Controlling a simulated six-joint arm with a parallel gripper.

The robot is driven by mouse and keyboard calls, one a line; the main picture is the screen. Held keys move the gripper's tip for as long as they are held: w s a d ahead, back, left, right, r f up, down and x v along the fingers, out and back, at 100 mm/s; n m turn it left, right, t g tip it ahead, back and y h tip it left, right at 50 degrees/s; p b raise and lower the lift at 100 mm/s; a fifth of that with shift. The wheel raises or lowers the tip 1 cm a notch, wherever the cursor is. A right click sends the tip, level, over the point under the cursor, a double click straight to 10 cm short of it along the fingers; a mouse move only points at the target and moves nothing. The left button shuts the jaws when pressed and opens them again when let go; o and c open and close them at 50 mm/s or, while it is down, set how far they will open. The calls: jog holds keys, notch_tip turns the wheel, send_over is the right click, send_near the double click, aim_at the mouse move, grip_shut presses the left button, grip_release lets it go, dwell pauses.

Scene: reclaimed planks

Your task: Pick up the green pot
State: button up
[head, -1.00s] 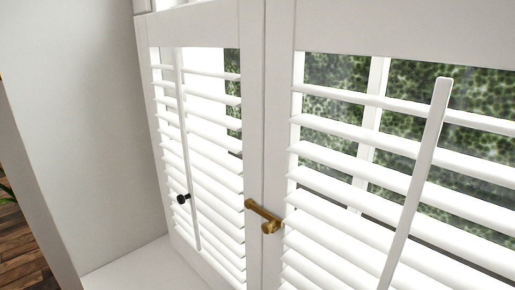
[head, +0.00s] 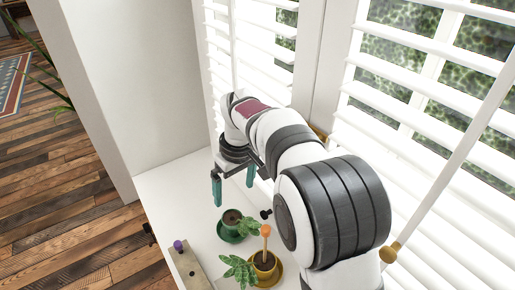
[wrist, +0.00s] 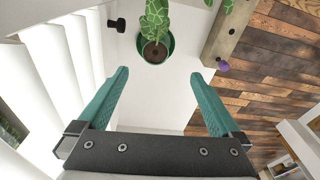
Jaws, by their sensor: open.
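The green pot (head: 233,229) stands upright on a green saucer on the white sill, with dark soil and a leafy plant. In the wrist view the green pot (wrist: 143,56) is top centre, just beyond the fingertips, its plant leaning away toward the top edge. My gripper (head: 233,196) is open and empty, with teal fingers above the sill and behind the green pot in the head view. In the wrist view my gripper (wrist: 158,73) has its fingers spread wide, one on each side of the line to the pot, apart from it.
A yellow pot (head: 265,268) with a plant and an orange-topped stick stands close by. A wooden board (head: 188,266) with a purple knob (head: 178,246) lies at the sill's outer edge. White shutters (head: 345,110) border the other side. A black knob (wrist: 118,23) is near the pot.

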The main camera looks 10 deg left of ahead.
aim_at(232, 217)
jog(key=shift+n, duration=0.6)
jog(key=f, duration=0.5)
jog(key=w+a+f, duration=0.1)
jog(key=f, duration=0.5)
jog(key=w+a+f, duration=0.1)
jog(key=f, duration=0.5)
jog(key=shift+w+a, duration=0.2)
jog(key=shift+w, duration=0.05)
jog(key=shift+r, duration=0.15)
grip_shut()
notch_tip(232, 217, up, 13)
notch_tip(232, 217, down, 9)
jog(key=m, duration=0.5)
jog(key=shift+f+t+h, duration=0.2)
jog(key=shift+t+h, duration=0.1)
jog(key=shift+f+m, duration=0.3)
jog(key=shift+f, duration=1.25)
